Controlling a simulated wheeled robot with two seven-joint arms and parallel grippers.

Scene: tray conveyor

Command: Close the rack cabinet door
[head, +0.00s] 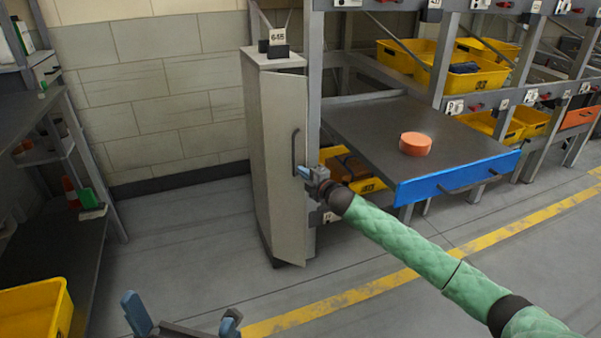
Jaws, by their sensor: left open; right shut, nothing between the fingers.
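The rack cabinet (258,130) is a tall, narrow grey cabinet against the wall at the left end of the rack. The door seems to stand slightly out from the cabinet body, but the exact gap is hard to tell. My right gripper (303,172) is shut and empty at the door's right edge, by the lower end of the handle; I cannot tell whether it touches. My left gripper (182,316) is open and empty at the bottom of the view, away from the cabinet.
A pulled-out grey shelf with a blue front (455,180) carries an orange disc (415,144) right of the cabinet. Yellow bins (475,82) fill the rack. A dark bench (85,245) with a yellow bin (35,310) stands left. The floor between is clear.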

